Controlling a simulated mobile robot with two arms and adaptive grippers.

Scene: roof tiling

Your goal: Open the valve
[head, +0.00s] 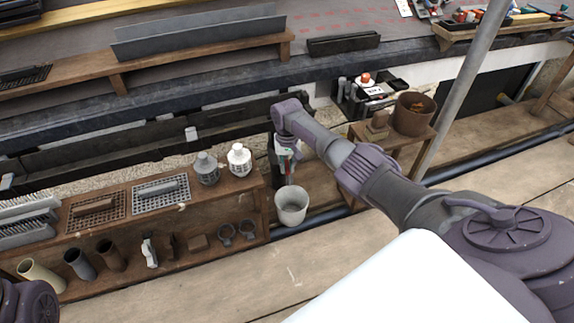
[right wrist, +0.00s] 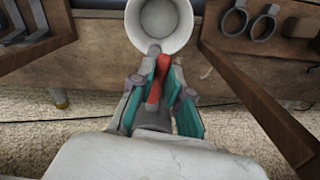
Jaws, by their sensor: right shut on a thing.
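The valve shows in the right wrist view as a red lever (right wrist: 158,78) on a grey body, between the teal-padded fingers of my right gripper (right wrist: 158,88). The fingers are shut on the red lever. In the head view my right gripper (head: 286,158) reaches down in front of the shelf's right end, and the arm hides most of the valve. A white bucket (head: 291,208) is just below it, and its open top (right wrist: 160,18) looks empty in the right wrist view. Only a purple piece of my left arm shows at the lower left; the left gripper is out of view.
A wooden shelf (head: 225,197) at the left holds vents, pipes, grates and rings. A wooden stand (head: 405,140) with a rusty pot (head: 413,112) is to the right. A slanted grey pole (head: 465,85) rises beside it. The plank floor (head: 330,262) in front is clear.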

